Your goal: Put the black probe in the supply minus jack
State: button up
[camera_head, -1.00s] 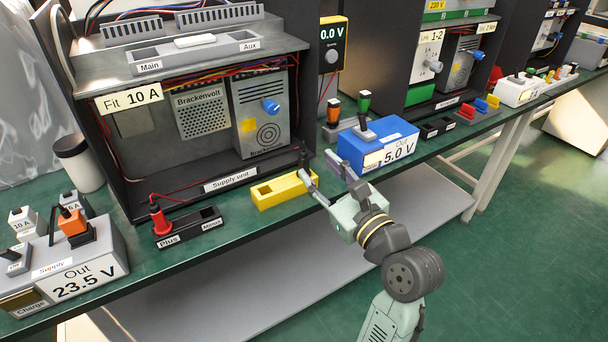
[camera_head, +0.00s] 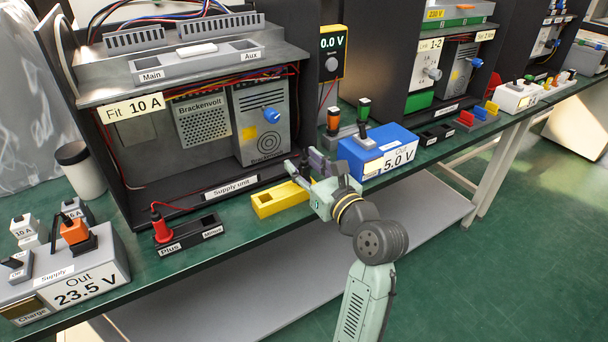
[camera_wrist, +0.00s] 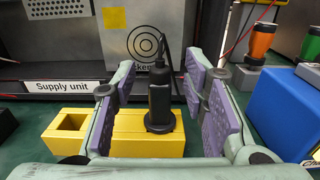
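The black probe (camera_wrist: 160,100) stands upright in the right end of the yellow holder (camera_wrist: 125,145), its cable rising from its top. The holder (camera_head: 267,205) lies at the bench front edge. My gripper (camera_head: 307,168) is open at the holder's right end; in the wrist view the purple-padded fingers (camera_wrist: 168,105) are either side of the probe, with gaps visible. In the head view the fingers largely hide the probe. The black jack block (camera_head: 188,236) is left of the holder. Its Plus end holds a red probe (camera_head: 160,228); its Minus jack (camera_head: 209,222) is empty.
A blue 5.0 V box (camera_head: 378,150) stands right of my gripper, with orange (camera_head: 333,118) and green (camera_head: 363,108) handles near it. The supply unit cabinet (camera_head: 225,188) is behind. A grey 23.5 V box (camera_head: 85,280) is far left. Bench between block and holder is clear.

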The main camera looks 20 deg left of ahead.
jog(key=shift+w+a, duration=0.15)
jog(key=shift+a, duration=0.05)
jog(key=shift+c, duration=0.4)
grip_shut()
